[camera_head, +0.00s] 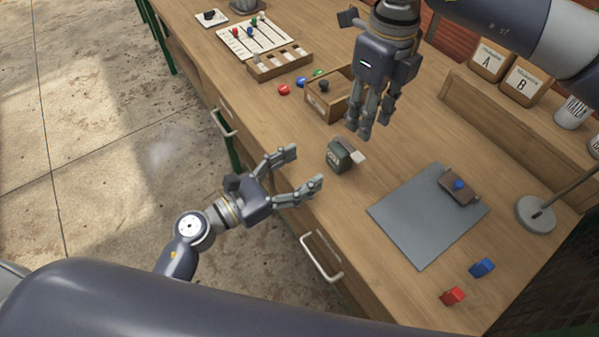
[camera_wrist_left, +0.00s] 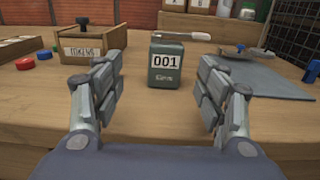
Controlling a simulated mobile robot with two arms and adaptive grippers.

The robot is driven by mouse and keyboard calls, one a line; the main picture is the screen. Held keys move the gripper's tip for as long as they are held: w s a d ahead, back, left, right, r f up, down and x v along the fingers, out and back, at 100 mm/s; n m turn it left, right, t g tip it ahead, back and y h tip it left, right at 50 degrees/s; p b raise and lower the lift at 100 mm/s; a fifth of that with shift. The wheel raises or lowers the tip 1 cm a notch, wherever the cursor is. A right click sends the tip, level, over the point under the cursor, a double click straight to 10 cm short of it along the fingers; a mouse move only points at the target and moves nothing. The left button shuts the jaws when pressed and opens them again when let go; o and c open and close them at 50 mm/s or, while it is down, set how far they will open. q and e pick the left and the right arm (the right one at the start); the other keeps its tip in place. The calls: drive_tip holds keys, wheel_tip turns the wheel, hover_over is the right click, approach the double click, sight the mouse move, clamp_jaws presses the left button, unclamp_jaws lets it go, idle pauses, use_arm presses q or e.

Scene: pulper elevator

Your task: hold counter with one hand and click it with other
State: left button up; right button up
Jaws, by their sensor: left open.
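The counter (camera_head: 341,155) is a small dark green box with a pale lever on its right side, standing upright on the wooden table near its front edge. In the left wrist view the counter (camera_wrist_left: 166,68) reads "001" and stands ahead, between the fingers and beyond their tips. My left gripper (camera_head: 307,170) is open at the table's front edge, its fingers pointing toward the counter without touching it. It also shows in the left wrist view (camera_wrist_left: 160,88). My right gripper (camera_head: 370,130) hangs pointing down, above and just right of the counter; its fingers look close together.
A wooden tokens box (camera_head: 318,108) stands behind the counter, with red and green tokens beside it. A grey mat (camera_head: 408,222) with a stamp-like block (camera_head: 460,186) lies to the right. Red (camera_head: 452,296) and blue (camera_head: 482,267) pieces lie near it. A lamp base (camera_head: 536,213) stands far right.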

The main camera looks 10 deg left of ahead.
sight(333, 156)
use_arm(q)
drive_tip(key=shift+s+d+f, duration=0.2)
drive_tip(key=shift+d, duration=0.05)
drive_tip(key=shift+w+d, duration=0.15)
drive_tip(key=shift+d, duration=0.1)
drive_tip(key=x, duration=1)
drive_tip(key=shift+f, duration=0.1)
drive_tip(key=c, duration=1.2)
use_arm(e)
clamp_jaws()
